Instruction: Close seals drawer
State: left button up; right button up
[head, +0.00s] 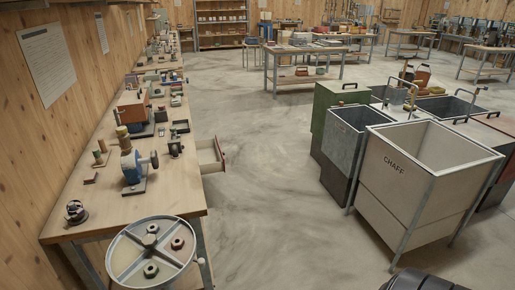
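A drawer (210,157) with pale sides and a red front stands pulled out from the right side of the long wooden workbench (165,202). Its front faces right over the floor, and I cannot read a label on it. The inside of the drawer is too small to make out. Neither of my grippers shows in the head view.
A round sectioned tray (132,265) with large nuts stands at the bench's near end. A feed bin marked CHAFF (395,200) and a grey metal bin (343,145) stand at right. The concrete floor (265,185) between bench and bins is clear.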

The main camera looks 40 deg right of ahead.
aim_at(211, 159)
jog(key=i+l, duration=0.1)
jog(key=l, duration=0.3)
jog(key=i+l+z, duration=0.1)
jog(key=l, duration=0.3)
jog(key=i+l, duration=0.15)
jog(key=l, duration=0.3)
jog(key=i+l+z, duration=0.1)
jog(key=l, duration=0.3)
jog(key=i+l, duration=0.15)
jog(key=l, duration=0.25)
jog(key=i+l, duration=0.15)
jog(key=l, duration=0.2)
jog(key=i+l+z, duration=0.1)
jog(key=l, duration=0.3)
jog(key=i+l, duration=0.2)
jog(key=l, duration=0.2)
jog(key=i+l, duration=0.4)
jog(key=l, duration=0.1)
